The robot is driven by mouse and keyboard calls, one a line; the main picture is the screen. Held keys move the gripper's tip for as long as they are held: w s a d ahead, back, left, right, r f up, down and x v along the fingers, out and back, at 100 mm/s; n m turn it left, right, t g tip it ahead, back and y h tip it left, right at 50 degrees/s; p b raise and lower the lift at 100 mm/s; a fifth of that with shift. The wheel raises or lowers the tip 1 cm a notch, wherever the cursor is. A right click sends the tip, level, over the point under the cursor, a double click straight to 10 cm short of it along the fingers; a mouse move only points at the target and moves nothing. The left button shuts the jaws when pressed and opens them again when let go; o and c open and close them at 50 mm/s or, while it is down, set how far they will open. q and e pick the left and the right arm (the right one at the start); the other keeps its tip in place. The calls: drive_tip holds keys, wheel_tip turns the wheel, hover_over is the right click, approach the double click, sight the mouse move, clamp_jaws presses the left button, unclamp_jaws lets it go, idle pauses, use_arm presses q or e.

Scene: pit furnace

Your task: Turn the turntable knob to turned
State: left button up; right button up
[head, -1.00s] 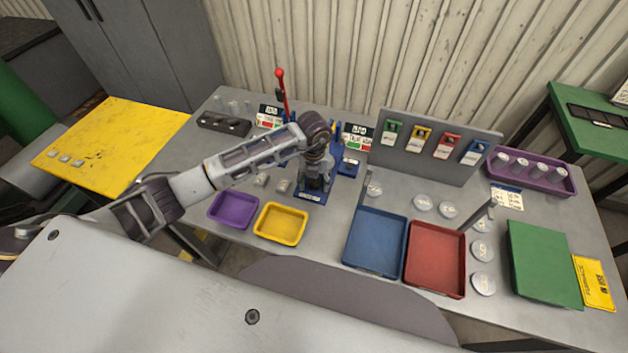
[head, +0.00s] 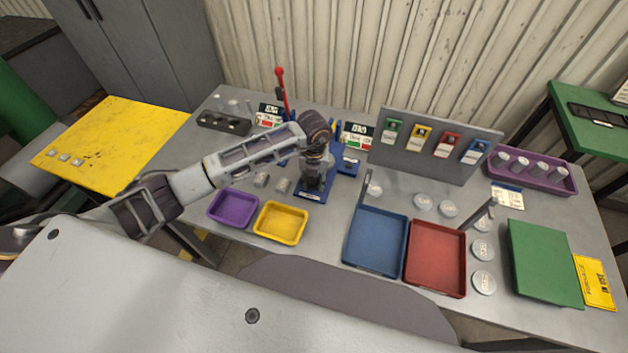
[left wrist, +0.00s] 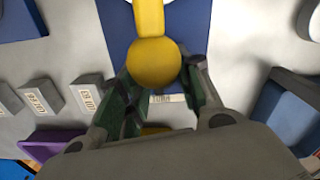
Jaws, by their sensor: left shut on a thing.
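My left gripper (head: 316,180) is over the blue base (head: 312,197) of a device in the middle of the bench. In the left wrist view, its two fingers (left wrist: 160,100) are shut around a round yellow knob (left wrist: 154,64). A yellow bar (left wrist: 150,14) runs up from the knob, above the blue base. In the head view my gripper and arm hide the knob and most of the turntable, so its angle cannot be told there. My right gripper is not in view.
A red-tipped lever (head: 280,80) stands behind my left arm. A purple tray (head: 233,208) and a yellow tray (head: 281,223) lie in front. A blue tray (head: 348,245) and red tray (head: 464,270) lie to the right. Small labelled blocks (left wrist: 92,95) lie beside the base.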

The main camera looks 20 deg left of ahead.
sight(313, 180)
use_arm(q)
drive_tip(key=shift+a+f+m+b, duration=0.1)
drive_tip(key=shift+m+b, duration=1.25)
drive_tip(key=shift+m, duration=0.35)
drive_tip(key=shift+m+b, duration=0.75)
drive_tip(key=shift+m, duration=0.25)
drive_tip(key=o, duration=1)
drive_tip(key=shift+o, duration=0.2)
drive_tip(key=shift+r, duration=0.8)
wheel_tip(313, 180, up, 11)
drive_tip(key=shift+f, duration=0.2)
